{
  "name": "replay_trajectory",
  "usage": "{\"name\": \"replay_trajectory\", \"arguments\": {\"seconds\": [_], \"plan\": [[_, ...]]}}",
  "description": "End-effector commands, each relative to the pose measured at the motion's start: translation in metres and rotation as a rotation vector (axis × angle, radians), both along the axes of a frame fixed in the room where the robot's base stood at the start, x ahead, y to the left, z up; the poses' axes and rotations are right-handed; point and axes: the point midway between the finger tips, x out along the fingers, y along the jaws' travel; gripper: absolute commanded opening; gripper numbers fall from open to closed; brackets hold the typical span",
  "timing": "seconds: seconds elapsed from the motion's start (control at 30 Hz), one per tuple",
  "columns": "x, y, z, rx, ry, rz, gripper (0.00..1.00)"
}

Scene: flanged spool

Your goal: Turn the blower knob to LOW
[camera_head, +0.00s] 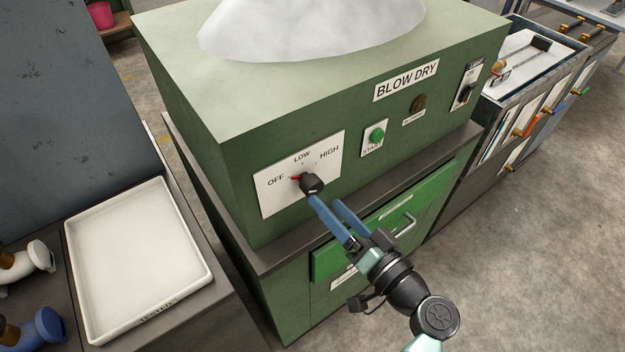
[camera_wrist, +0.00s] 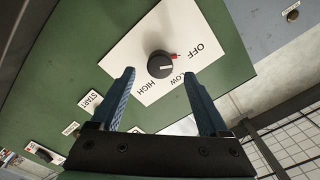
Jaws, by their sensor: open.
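The black blower knob (camera_head: 311,184) sits on a white plate (camera_head: 270,199) marked OFF, LOW and HIGH, on the front of the green BLOW DRY unit. Its red pointer (camera_head: 296,178) points toward OFF; in the wrist view the pointer (camera_wrist: 175,57) also lies on the OFF side. My gripper (camera_head: 325,201) is open and empty, its blue fingers reaching toward the knob from the lower right. In the wrist view the knob (camera_wrist: 159,66) appears centred between and just beyond the fingertips. I see no contact, though the exact gap cannot be told.
A green START button (camera_head: 377,135), a round brown fitting (camera_head: 418,103) and a black switch (camera_head: 465,94) are right of the knob plate. A green drawer (camera_head: 385,222) with a metal handle is below. A white tray (camera_head: 75,258) stands at left.

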Motion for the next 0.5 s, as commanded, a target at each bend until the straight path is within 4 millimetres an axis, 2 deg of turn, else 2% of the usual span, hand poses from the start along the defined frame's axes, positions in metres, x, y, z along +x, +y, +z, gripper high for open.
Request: {"name": "replay_trajectory", "arguments": {"seconds": [0.2, 0.5], "plan": [[0.033, 0.024, 0.002, -0.001, 0.001, 0.001, 0.78], [0.048, 0.035, 0.000, -0.002, 0.001, -0.001, 0.78]]}}
